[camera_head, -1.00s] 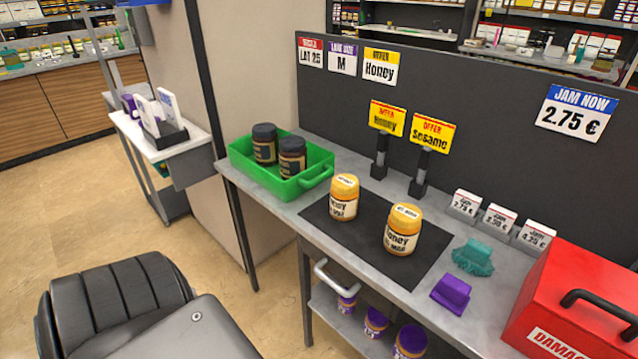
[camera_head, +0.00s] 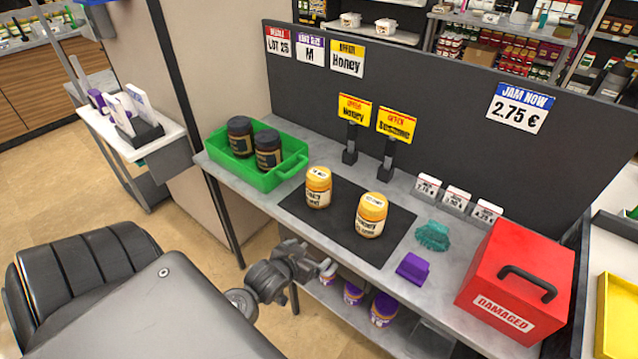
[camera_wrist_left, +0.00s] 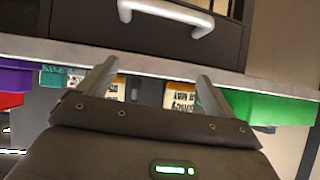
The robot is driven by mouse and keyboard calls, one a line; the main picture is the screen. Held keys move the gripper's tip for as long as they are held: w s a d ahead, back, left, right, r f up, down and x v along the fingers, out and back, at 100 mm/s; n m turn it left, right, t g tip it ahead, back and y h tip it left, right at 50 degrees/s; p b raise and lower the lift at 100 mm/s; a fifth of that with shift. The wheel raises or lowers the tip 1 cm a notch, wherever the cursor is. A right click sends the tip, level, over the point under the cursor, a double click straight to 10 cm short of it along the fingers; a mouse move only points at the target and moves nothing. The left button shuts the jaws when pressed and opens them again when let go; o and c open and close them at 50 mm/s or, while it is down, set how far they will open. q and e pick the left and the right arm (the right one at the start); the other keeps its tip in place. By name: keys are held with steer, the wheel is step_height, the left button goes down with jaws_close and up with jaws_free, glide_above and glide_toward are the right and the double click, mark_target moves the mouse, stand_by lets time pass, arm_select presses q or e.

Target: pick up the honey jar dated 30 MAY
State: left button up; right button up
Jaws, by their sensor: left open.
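Two honey jars with orange-yellow lids stand upright on a black mat (camera_head: 341,222): the left jar (camera_head: 318,190) and, nearer, the right jar (camera_head: 371,217). Both lids carry small white labels whose dates I cannot read. My left gripper (camera_head: 303,258) is in front of the counter's front edge, apart from both jars and empty. In the left wrist view its fingers (camera_wrist_left: 155,82) are spread open. Two orange-and-white jar labels (camera_wrist_left: 181,97) show beyond the counter edge there, partly hidden by the gripper. My right gripper is not in view.
A green crate (camera_head: 292,164) with two dark jars stands left of the mat. A purple block (camera_head: 413,268), a teal object (camera_head: 432,236) and a red box (camera_head: 515,275) are to the right. Sign stands (camera_head: 387,160) are behind. Jars with purple labels (camera_head: 384,309) sit on the lower shelf.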

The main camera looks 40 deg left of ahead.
arm_select(q)
steer(key=w+a+r+n+t+y, duration=0.1)
steer(key=w+a+r+t, duration=0.25)
steer(key=r, duration=0.25)
steer(key=w+a+r+t+y, duration=0.1)
steer(key=w+a+r+t, duration=0.1)
steer(key=w+a+r, duration=0.25)
steer(key=p, duration=0.2)
glide_toward(324, 168)
steer(key=shift+w+a+f+n, duration=0.1)
steer(key=shift+w+f+n, duration=0.25)
steer(key=shift+w, duration=0.1)
steer(key=shift+w+a+f, duration=0.1)
steer(key=shift+w+f, duration=0.05)
steer(key=shift+w, duration=0.35)
steer(key=shift+w+a, duration=0.1)
steer(key=shift+w, duration=0.05)
steer(key=p+x, duration=0.1)
steer(key=x, duration=0.3)
steer(key=shift+w+a+p, duration=0.15)
steer(key=shift+p, duration=0.25)
steer(key=shift+w, duration=0.2)
steer(key=shift+c, duration=0.2)
